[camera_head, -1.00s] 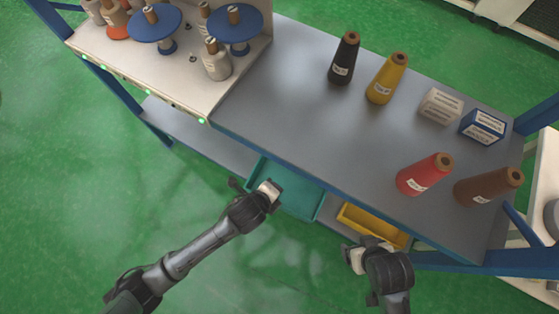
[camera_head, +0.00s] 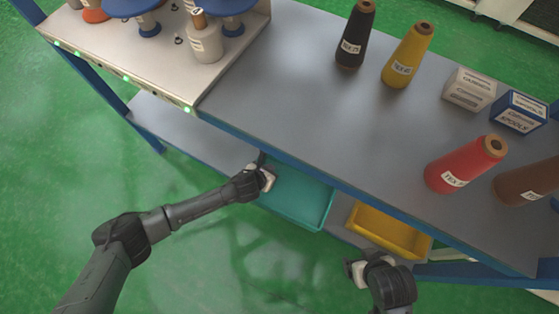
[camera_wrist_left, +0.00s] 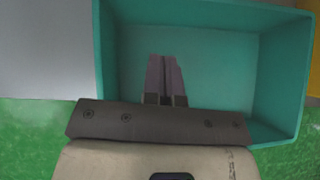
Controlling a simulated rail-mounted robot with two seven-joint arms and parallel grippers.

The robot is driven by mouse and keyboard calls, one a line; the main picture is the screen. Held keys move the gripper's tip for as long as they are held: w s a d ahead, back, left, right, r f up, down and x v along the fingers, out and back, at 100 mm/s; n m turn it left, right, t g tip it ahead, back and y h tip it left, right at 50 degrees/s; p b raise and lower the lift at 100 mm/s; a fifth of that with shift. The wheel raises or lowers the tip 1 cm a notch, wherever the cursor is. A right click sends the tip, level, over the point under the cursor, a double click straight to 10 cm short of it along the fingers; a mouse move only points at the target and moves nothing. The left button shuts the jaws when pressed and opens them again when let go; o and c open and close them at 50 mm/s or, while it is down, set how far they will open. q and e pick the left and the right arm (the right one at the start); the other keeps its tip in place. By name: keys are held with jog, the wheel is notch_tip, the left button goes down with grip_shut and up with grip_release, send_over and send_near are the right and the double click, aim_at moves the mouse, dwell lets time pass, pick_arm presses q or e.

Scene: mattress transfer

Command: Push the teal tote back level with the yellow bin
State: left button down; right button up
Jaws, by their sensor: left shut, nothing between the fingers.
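The teal tote (camera_head: 300,197) is an open-topped box on the lower shelf under the table. Its front end sticks out past the shelf edge, farther than the yellow bin (camera_head: 390,232) to its right. The left wrist view shows the tote's inside (camera_wrist_left: 215,60) and a strip of the bin (camera_wrist_left: 315,75). My left gripper (camera_head: 264,174) is shut and empty at the tote's left side. In the left wrist view its fingers (camera_wrist_left: 165,75) overlap the tote's inside, and its body hides part of the front wall. Contact cannot be told. My right gripper (camera_head: 362,270) is in front of the bin; its jaw state is unclear.
The grey tabletop (camera_head: 290,90) overhangs the lower shelf (camera_head: 185,130) and hides the boxes' back ends. The green floor in front is clear.

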pick_arm(q)
jog(key=w+d+f+b, duration=0.2)
jog(key=w+d+b, duration=0.1)
jog(key=w, duration=0.2)
jog(key=shift+w+d+f+b, duration=0.25)
jog(key=shift+f+b, duration=0.05)
jog(key=shift+b, duration=0.1)
pick_arm(e)
notch_tip(320, 180, down, 5)
jog(key=shift+r, duration=0.15)
